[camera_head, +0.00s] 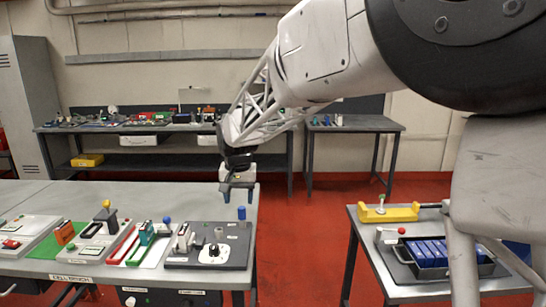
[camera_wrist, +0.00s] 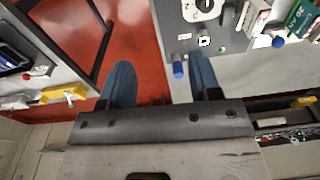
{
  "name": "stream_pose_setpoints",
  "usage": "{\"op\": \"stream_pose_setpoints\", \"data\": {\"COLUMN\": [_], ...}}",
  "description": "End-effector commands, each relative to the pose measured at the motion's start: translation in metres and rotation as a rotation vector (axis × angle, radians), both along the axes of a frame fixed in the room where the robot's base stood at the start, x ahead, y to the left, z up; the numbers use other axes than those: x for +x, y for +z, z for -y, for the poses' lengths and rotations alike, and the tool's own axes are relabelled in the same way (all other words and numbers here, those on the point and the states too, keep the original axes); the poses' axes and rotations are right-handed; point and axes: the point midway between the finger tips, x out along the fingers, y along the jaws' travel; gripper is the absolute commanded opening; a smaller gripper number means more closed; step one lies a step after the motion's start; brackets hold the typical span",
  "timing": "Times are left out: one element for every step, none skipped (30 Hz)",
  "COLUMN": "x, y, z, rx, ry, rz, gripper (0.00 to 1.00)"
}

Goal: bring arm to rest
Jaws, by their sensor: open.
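My gripper (camera_head: 238,191) is in the middle of the head view, above the back right corner of the grey bench (camera_head: 150,190). Its jaws are open, with the two blue fingers apart and nothing between them; they also show in the wrist view (camera_wrist: 160,85). A blue-topped peg (camera_head: 241,213) stands on the grey panel just below the fingers in the head view. My arm reaches in from the upper right.
The grey device panel (camera_head: 240,257) has a black dial. Red and green trays (camera_head: 125,245) and a yellow-knobbed fixture (camera_head: 105,215) lie to its left. A right table (camera_head: 400,290) holds a yellow block (camera_head: 388,213) and a black tray of blue cells (camera_head: 430,252). Red floor lies between.

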Motion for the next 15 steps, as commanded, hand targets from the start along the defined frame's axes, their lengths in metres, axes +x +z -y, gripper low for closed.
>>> {"op": "stream_pose_setpoints", "data": {"x": [-0.010, -0.016, -0.023, -0.029, -0.035, -0.043, -0.049, -0.055, -0.063, -0.069, -0.076, -0.084, -0.091, -0.098, -0.107], "y": [0.006, 0.009, 0.012, 0.014, 0.017, 0.020, 0.022, 0.024, 0.026, 0.028, 0.029, 0.031, 0.032, 0.033, 0.034], "z": [0.015, 0.023, 0.032, 0.040, 0.047, 0.057, 0.064, 0.070, 0.080, 0.087, 0.093, 0.102, 0.108, 0.115, 0.123], "rx": [0.001, 0.001, 0.002, 0.002, 0.002, 0.003, 0.003, 0.003, 0.003, 0.003, 0.003, 0.003, 0.003, 0.003, 0.003], "ry": [-0.004, -0.005, -0.004, -0.004, -0.005, -0.006, -0.005, -0.006, -0.007, -0.008, -0.007, -0.007, -0.008, -0.009, -0.008], "rz": [0.006, 0.009, 0.012, 0.015, 0.018, 0.022, 0.025, 0.028, 0.033, 0.035, 0.038, 0.042, 0.045, 0.048, 0.051], "gripper": [0.57, 0.57, 0.57, 0.57, 0.57, 0.57, 0.57, 0.57, 0.57, 0.57, 0.57, 0.57, 0.57, 0.57, 0.57]}}
